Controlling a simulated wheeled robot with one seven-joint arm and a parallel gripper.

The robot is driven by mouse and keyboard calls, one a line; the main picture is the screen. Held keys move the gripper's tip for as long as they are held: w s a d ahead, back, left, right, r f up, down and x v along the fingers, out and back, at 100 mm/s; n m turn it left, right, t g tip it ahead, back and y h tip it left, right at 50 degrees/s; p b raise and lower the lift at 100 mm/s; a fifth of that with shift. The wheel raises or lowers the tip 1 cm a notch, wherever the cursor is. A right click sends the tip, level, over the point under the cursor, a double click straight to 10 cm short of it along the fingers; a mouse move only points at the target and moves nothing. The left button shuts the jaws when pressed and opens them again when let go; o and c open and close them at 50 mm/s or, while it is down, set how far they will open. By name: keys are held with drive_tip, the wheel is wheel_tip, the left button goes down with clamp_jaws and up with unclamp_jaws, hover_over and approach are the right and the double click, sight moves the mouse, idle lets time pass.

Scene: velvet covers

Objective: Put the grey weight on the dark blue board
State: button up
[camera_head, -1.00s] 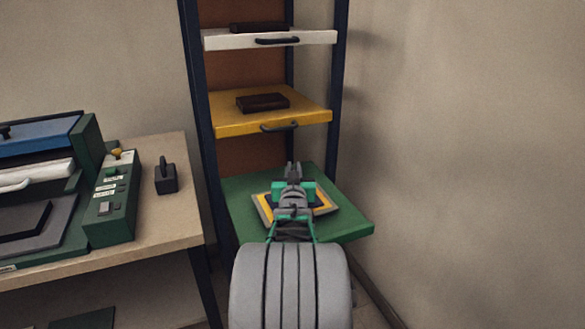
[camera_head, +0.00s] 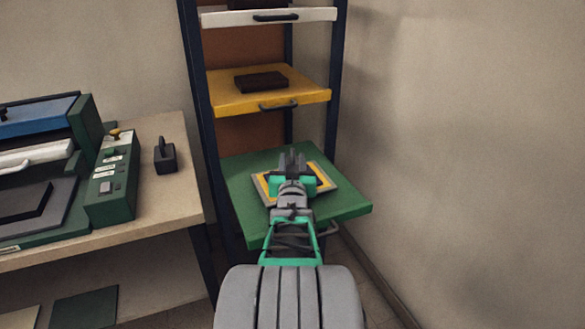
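The grey weight (camera_head: 165,160), a dark block with a looped handle, stands upright on the wooden table at the left. My gripper (camera_head: 292,158) is over the pulled-out green shelf at the right, well apart from the weight. A flat piece with a grey rim and a yellow border (camera_head: 325,175) lies under my gripper on the green shelf. Its middle looks dark blue but is largely covered by my gripper, so I cannot make out the board's full outline. Whether the fingers are open or touch anything is too small to tell.
The rack also has a yellow shelf (camera_head: 225,97) with a dark block (camera_head: 261,81) and a white shelf (camera_head: 315,15) above. On the table (camera_head: 180,205) stand a green control box (camera_head: 112,185) and a press with dark plates (camera_head: 30,215). The wall closes off the right.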

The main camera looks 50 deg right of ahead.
drive_tip(key=v, duration=0.5)
drive_tip(key=shift+s+a, duration=0.15)
drive_tip(key=shift+a, duration=0.05)
